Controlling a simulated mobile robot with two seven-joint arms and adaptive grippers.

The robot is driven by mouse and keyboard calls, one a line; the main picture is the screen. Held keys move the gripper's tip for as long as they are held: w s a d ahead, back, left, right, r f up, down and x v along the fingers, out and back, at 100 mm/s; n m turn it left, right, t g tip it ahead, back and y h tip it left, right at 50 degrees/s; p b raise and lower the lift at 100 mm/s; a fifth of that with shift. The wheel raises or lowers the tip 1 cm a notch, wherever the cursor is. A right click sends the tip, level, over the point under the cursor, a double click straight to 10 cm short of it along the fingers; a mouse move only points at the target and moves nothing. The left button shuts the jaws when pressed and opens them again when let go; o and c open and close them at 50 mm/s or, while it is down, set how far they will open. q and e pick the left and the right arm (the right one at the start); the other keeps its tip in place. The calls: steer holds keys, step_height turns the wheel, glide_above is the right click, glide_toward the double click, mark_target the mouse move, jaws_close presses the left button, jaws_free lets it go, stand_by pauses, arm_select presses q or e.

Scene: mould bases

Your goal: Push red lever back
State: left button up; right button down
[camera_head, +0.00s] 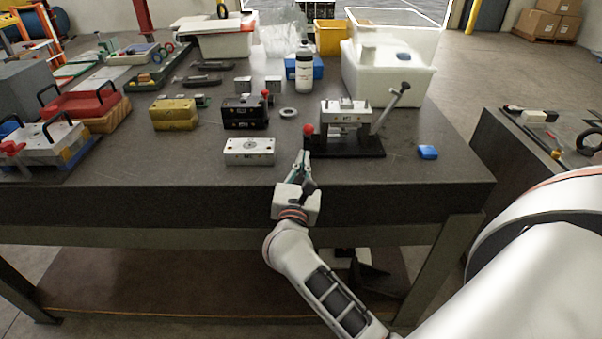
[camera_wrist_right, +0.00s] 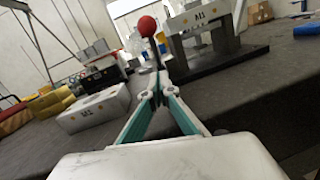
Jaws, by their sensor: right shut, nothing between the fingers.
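The red lever (camera_head: 308,129) has a round red ball knob on a dark stem. It stands at the left end of a black fixture base (camera_head: 350,148). In the right wrist view the red ball (camera_wrist_right: 147,26) stands above and beyond the fingertips, and its stem runs down behind them. My right gripper (camera_head: 303,160) is shut and empty at the front of the table, just below and in front of the knob. I cannot tell whether the fingertips touch the stem. My left gripper is not in view.
A metal mould block (camera_head: 345,110) sits on the fixture, with a tilted grey handle (camera_head: 392,103) at its right. A silver block (camera_head: 249,152) lies left of my gripper. A black block (camera_head: 244,114) is behind it. A blue piece (camera_head: 428,152) lies at the right.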

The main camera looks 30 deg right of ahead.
steer(key=r, duration=0.1)
steer(key=w+d+r+p, duration=0.1)
steer(key=r, duration=0.1)
steer(key=shift+w+d, duration=0.1)
steer(key=shift+d, duration=0.1)
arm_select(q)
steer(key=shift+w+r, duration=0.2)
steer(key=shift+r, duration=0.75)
arm_select(e)
steer(key=shift+w+d, duration=0.15)
steer(key=shift+w+d+r+p, duration=0.15)
steer(key=shift+r+p, duration=0.1)
steer(key=shift+r, duration=0.25)
steer(key=shift+w+d+r+p, duration=0.15)
steer(key=shift+r+p, duration=0.1)
steer(key=shift+r, duration=0.2)
steer(key=shift+w+d+r+p, duration=0.15)
steer(key=shift+w+d+r, duration=0.7)
steer(key=shift+w, duration=0.45)
steer(key=shift+w+d+r+p, duration=0.1)
steer(key=shift+w+d+r, duration=0.75)
steer(key=shift+w, duration=0.5)
steer(key=shift+w+d+r+p, duration=0.15)
steer(key=shift+w+d+r, duration=0.5)
steer(key=shift+w+r, duration=0.5)
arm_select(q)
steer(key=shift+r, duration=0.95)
arm_select(e)
steer(key=shift+w, duration=0.2)
steer(key=shift+d, duration=0.1)
